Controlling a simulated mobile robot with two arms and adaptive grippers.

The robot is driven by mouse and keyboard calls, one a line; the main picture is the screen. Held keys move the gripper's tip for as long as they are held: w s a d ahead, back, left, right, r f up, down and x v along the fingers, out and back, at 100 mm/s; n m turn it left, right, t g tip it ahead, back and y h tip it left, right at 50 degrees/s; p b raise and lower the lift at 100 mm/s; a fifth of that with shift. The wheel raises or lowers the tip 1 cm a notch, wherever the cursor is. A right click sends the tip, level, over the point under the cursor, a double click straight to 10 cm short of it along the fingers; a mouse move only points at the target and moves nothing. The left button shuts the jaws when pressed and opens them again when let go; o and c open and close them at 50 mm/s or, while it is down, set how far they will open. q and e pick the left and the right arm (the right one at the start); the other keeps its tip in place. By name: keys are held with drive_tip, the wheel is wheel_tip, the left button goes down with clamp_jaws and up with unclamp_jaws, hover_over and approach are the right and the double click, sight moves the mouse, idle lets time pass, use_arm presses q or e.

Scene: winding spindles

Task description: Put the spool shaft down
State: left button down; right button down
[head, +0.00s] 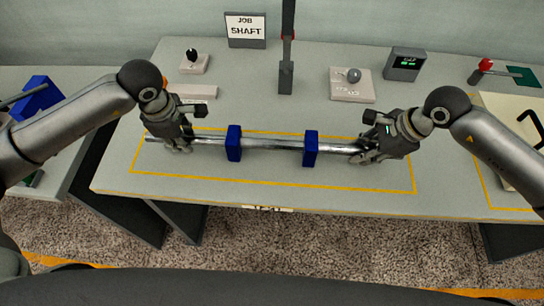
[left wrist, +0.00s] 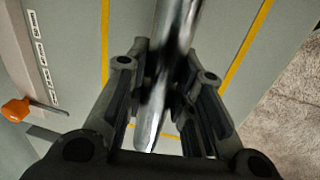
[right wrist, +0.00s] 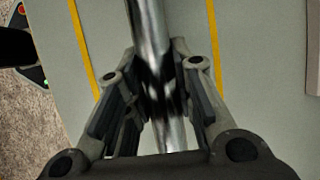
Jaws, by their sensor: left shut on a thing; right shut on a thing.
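The spool shaft (head: 272,143) is a long shiny metal bar lying left to right across two blue blocks, the left block (head: 234,143) and the right block (head: 310,149). Both stand inside a yellow outline on the table. My left gripper (head: 184,143) is shut on the shaft near its left end. My right gripper (head: 364,152) is shut on it near its right end. The shaft also shows between the fingers in the left wrist view (left wrist: 176,30) and the right wrist view (right wrist: 148,25). Whether the shaft touches the blocks is hard to tell.
A second yellow outline lies at right. The front strip is clear.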

use_arm(q)
drive_tip(key=shift+f+b, duration=0.35)
use_arm(e)
drive_tip(key=shift+w+f, duration=0.1)
drive_tip(key=shift+f, duration=0.25)
use_arm(q)
drive_tip(key=c, duration=1.6)
unclamp_jaws()
drive_tip(key=shift+f, duration=0.1)
drive_tip(key=shift+c, duration=0.2)
use_arm(e)
drive_tip(key=c, duration=1.6)
unclamp_jaws()
drive_tip(key=shift+f, duration=0.15)
drive_tip(key=shift+c, duration=0.2)
use_arm(q)
drive_tip(key=o, duration=0.4)
drive_tip(key=shift+s, duration=0.1)
use_arm(e)
drive_tip(key=o, duration=0.4)
use_arm(q)
wheel_tip(320, 180, up, 12)
drive_tip(key=s, duration=0.2)
use_arm(e)
drive_tip(key=v, duration=1.2)
use_arm(q)
drive_tip(key=shift+w, duration=0.1)
